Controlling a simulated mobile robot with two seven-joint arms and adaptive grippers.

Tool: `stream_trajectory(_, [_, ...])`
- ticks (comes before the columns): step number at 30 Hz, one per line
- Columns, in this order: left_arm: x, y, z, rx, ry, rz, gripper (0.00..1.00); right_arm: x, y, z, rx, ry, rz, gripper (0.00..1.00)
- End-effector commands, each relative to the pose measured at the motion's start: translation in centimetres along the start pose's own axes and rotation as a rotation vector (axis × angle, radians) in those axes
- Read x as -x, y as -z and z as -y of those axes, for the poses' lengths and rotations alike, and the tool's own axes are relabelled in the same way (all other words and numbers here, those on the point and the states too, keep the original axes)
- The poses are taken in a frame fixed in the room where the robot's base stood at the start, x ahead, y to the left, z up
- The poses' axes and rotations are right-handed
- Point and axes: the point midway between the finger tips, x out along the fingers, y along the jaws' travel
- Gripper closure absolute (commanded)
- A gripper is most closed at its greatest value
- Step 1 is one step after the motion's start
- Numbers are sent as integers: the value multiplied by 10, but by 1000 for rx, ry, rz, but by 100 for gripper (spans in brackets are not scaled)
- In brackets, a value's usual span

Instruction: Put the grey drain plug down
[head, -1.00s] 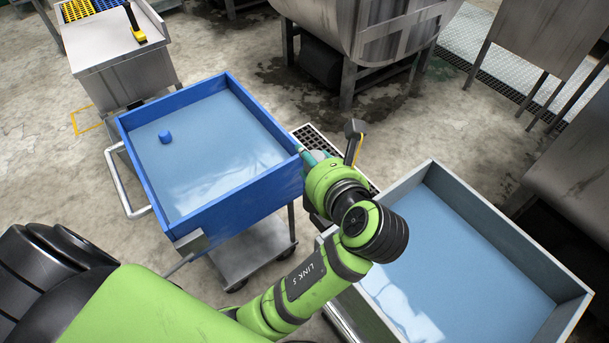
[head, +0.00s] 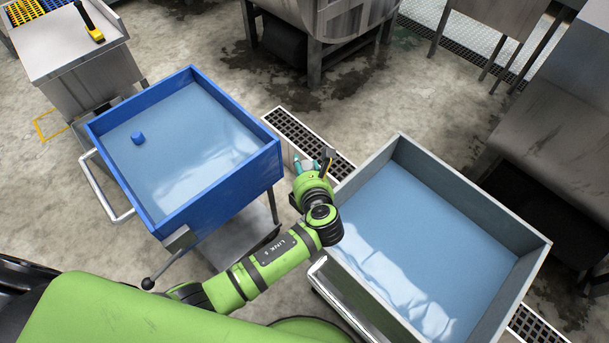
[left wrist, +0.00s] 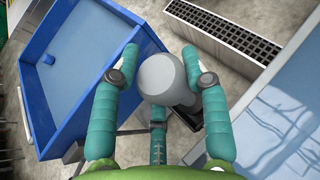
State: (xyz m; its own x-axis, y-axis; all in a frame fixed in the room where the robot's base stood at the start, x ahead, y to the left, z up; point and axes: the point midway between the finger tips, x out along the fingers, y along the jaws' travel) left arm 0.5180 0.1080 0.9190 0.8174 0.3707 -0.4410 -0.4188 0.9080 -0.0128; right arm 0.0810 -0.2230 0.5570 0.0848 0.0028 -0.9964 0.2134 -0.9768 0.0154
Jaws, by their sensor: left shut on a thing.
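The grey drain plug (left wrist: 162,76) shows in the left wrist view as a rounded grey piece with a narrower part below it. My left gripper (left wrist: 160,62) is shut on it, with teal fingers on both sides. In the head view, my left gripper (head: 318,163) hangs in the gap between the blue tub (head: 222,172) and the grey tub (head: 479,179). The plug cannot be made out clearly in the head view. My right gripper is not in view.
A small blue plug (head: 137,138) is in the blue tub. A floor drain grate (head: 308,140) runs beyond the gap between the tubs. A steel bench (head: 70,48) with a yellow-and-black tool (head: 92,24) stands at the upper left. Steel machines stand at the back and right.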

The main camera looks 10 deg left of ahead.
Motion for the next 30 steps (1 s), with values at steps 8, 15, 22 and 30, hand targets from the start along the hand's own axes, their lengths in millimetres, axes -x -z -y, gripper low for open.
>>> stream_trajectory(8, [-13,26,0,0,0,1,100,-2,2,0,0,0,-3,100])
stream_trajectory(15, [-13,27,0,1,0,1,100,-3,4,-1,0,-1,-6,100])
stream_trajectory(22, [-14,29,0,0,0,0,31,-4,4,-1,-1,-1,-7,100])
stream_trajectory(30, [-14,28,0,0,0,0,31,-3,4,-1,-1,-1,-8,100])
